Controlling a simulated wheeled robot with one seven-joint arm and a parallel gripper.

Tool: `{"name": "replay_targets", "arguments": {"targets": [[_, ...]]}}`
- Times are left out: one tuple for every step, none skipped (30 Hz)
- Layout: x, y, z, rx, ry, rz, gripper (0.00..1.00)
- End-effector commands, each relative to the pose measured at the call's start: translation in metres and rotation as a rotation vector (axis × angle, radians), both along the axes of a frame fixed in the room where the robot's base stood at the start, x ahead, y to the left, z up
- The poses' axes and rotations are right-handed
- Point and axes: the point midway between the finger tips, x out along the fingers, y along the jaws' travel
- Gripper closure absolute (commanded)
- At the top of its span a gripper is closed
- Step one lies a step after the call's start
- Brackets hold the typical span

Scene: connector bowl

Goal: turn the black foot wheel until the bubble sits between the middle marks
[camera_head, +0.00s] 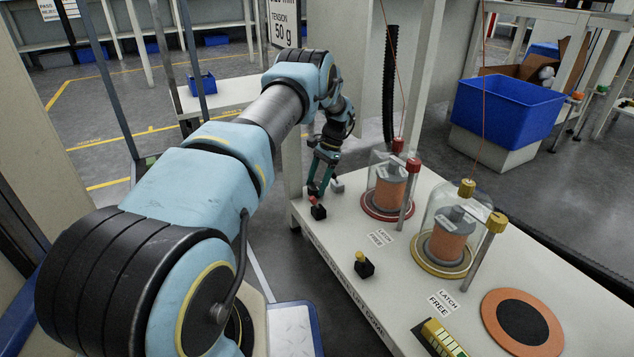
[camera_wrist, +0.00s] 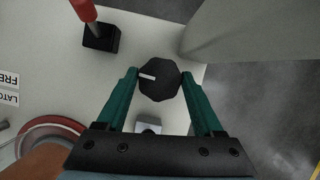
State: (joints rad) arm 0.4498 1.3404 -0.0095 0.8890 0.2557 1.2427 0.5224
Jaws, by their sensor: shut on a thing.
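The black foot wheel (camera_wrist: 160,84) has a faceted rim and a white pointer line, which points left in the wrist view. My gripper (camera_wrist: 159,75) is shut on the wheel, with one green finger on each side. In the head view my gripper (camera_head: 321,188) reaches down at the table's far left corner, and I cannot make out the wheel there. A yellow block with dark markings (camera_head: 442,338), perhaps the level, lies at the table's front edge. Its bubble is too small to tell.
A black box with a red lever (camera_head: 318,212) stands close beside my gripper. A similar yellow-topped box (camera_head: 364,265) stands nearer. Two glass-covered spools, red-based (camera_head: 384,205) and yellow-based (camera_head: 443,263), stand to the right. An orange-and-black disc (camera_head: 492,322) lies in front.

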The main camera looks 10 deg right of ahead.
Motion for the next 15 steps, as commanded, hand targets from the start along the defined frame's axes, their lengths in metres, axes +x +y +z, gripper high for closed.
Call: {"name": "replay_targets", "arguments": {"targets": [[0.0006, -0.0001, -0.0001, -0.001, 0.000, 0.031, 0.87], [0.0005, 0.0001, -0.0003, 0.000, 0.000, 0.051, 0.87], [0.0005, 0.0001, -0.0003, 0.000, 0.000, 0.075, 0.87], [0.0007, -0.0001, -0.0002, -0.001, 0.000, 0.093, 0.87], [0.0008, -0.0001, -0.0002, -0.001, 0.000, 0.109, 0.87], [0.0009, 0.0000, -0.0002, -0.001, -0.001, 0.129, 0.87], [0.0009, 0.0001, 0.0000, -0.001, -0.001, 0.144, 0.87], [0.0008, 0.0000, 0.0001, -0.001, 0.000, 0.158, 0.87], [0.0009, -0.0001, 0.0001, -0.002, 0.000, 0.173, 0.87], [0.0010, 0.0000, 0.0001, -0.002, 0.000, 0.184, 0.87], [0.0011, 0.0001, 0.0000, -0.002, -0.001, 0.194, 0.87], [0.0010, 0.0002, -0.0001, -0.001, -0.001, 0.204, 0.87], [0.0010, 0.0002, -0.0001, -0.001, 0.000, 0.211, 0.87], [0.0009, 0.0002, -0.0001, -0.001, 0.000, 0.217, 0.87], [0.0008, 0.0002, -0.0001, -0.002, 0.001, 0.224, 0.87]]}}
